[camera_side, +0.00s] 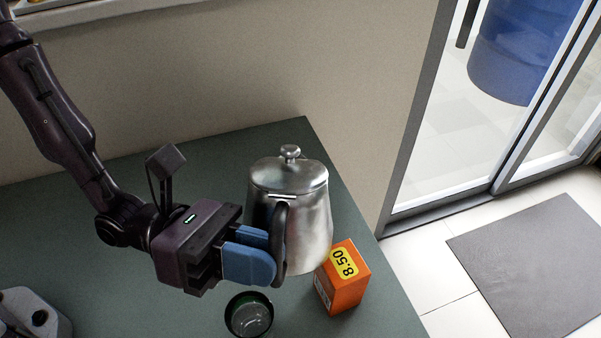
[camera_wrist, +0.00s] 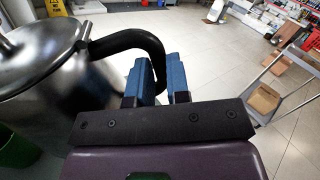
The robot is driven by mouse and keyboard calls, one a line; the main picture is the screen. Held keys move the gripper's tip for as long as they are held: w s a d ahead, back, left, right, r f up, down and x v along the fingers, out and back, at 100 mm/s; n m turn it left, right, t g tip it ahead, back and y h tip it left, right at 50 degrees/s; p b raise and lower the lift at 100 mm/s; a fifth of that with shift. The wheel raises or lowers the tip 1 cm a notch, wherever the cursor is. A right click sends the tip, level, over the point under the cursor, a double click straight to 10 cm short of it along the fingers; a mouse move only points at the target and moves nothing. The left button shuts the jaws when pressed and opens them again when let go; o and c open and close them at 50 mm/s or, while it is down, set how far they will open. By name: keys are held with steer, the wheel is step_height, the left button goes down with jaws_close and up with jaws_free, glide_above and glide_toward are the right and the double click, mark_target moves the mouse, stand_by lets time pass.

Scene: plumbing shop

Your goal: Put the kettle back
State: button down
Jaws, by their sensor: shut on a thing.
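The kettle (camera_side: 306,222) is a shiny metal pot with a lidded top and a black handle (camera_side: 279,235). It appears upright over the green table; I cannot tell whether its base touches the surface. My gripper (camera_side: 262,256), with blue fingers, is shut on the handle from the left in the side view. In the wrist view the kettle (camera_wrist: 62,95) fills the left side, and its black handle (camera_wrist: 130,40) curves down between my blue fingers (camera_wrist: 160,80).
The orange box (camera_side: 343,278) marked 8.50 stands close to the kettle's right front. A dark-rimmed round container (camera_side: 249,315) stands in front. The green table (camera_side: 150,190) is clear at the back left; its right edge is near the box. A wall stands behind.

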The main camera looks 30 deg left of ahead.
steer(key=shift+s+d+f+m+y, duration=0.15)
steer(key=shift+s+f+m, duration=0.2)
steer(key=shift+f+m, duration=0.3)
steer(key=shift+s+d+f+m+y, duration=0.1)
steer(key=shift+s+d+f+m, duration=0.1)
steer(key=shift+s+f+m, duration=0.3)
steer(key=shift+s+d+f+m+y, duration=0.15)
steer(key=shift+s+f+m, duration=0.1)
steer(key=shift+f+m, duration=0.45)
